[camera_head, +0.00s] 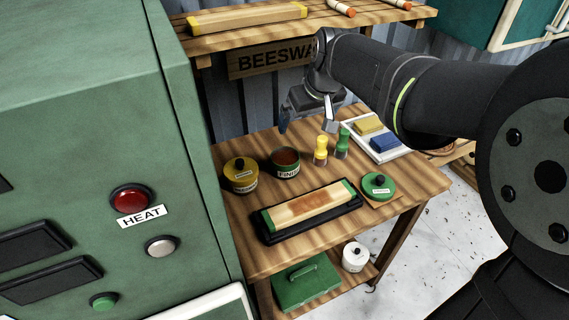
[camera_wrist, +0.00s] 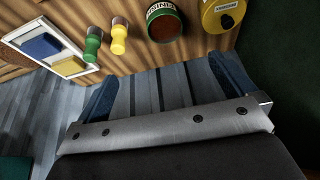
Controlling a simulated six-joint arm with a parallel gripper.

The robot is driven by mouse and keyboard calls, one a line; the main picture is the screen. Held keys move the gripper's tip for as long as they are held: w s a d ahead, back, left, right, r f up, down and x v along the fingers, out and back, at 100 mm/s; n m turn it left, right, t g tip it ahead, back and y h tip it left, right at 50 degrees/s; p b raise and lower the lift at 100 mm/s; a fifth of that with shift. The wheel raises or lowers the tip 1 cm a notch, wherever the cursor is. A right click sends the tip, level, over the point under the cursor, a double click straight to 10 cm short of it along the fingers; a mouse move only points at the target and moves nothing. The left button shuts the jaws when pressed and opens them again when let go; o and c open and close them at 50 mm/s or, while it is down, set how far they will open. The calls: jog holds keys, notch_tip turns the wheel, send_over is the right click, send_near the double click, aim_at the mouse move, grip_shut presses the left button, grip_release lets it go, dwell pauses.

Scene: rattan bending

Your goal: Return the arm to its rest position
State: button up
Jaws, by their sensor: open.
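My gripper (camera_head: 306,119) is in the air above the back edge of the wooden workbench in the head view, beneath the beeswax sign. In the wrist view its two blue-grey fingers (camera_wrist: 166,92) are spread wide apart with nothing between them. It is open and empty. My dark arm reaches in from the right of the head view, over the bench's right side. The fingers touch none of the things on the bench.
The workbench (camera_head: 245,262) holds a yellow tin (camera_head: 240,182), an open green tin (camera_head: 285,168), two brushes (camera_head: 321,152), a white tray (camera_head: 388,156) with yellow and blue blocks, a round green lid (camera_head: 378,189) and a wooden block (camera_head: 308,206). A green machine (camera_head: 105,120) stands left. A shelf (camera_head: 235,42) runs above.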

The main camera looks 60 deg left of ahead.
jog(key=s+x, duration=0.1)
jog(key=x, duration=0.8)
jog(key=shift+a+f, duration=0.25)
jog(key=shift+a, duration=0.05)
dwell(0.3)
jog(key=v, duration=1)
